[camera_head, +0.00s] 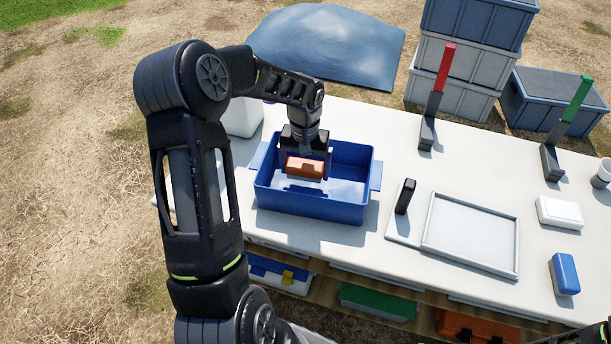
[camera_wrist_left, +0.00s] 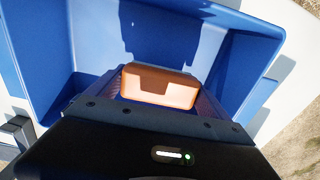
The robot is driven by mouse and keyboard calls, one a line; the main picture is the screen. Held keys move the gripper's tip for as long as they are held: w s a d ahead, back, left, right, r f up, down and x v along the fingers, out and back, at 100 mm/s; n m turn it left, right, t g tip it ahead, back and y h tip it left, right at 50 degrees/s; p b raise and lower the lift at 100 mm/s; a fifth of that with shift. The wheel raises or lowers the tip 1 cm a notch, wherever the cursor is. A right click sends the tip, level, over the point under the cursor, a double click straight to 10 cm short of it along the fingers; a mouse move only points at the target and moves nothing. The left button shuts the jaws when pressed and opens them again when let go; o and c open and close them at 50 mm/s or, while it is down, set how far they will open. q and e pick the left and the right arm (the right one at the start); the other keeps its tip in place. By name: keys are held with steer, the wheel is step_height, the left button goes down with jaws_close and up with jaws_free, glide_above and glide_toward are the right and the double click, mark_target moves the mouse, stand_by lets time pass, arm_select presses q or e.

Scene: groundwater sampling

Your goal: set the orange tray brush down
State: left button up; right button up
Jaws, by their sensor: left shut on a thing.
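The orange tray brush (camera_head: 304,167) is an orange block with a paler lower edge. It is in my left gripper (camera_head: 305,165), which is shut on it, over the inside of a blue tray (camera_head: 313,207). In the left wrist view the brush (camera_wrist_left: 160,86) sits between the fingers, with the blue tray (camera_wrist_left: 60,60) around and below it. A shadow falls on the tray floor and far wall. I cannot tell whether the brush touches the tray floor. My right gripper is not in view; a dark piece of arm shows at the lower right edge.
A white tray (camera_head: 468,268) with a black upright handle (camera_head: 405,196) beside it lies right of the blue tray. Red-handled (camera_head: 445,68) and green-handled (camera_head: 577,98) tools stand at the back. A blue block (camera_head: 564,274) and a white box (camera_head: 559,212) lie at the right.

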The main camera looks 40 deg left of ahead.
mark_target(305, 177)
arm_select(q)
steer(key=shift+f, duration=1.85)
steer(key=shift+f, duration=0.1)
steer(key=o, duration=1.6)
step_height(305, 177, up, 12)
steer(key=shift+r, duration=0.15)
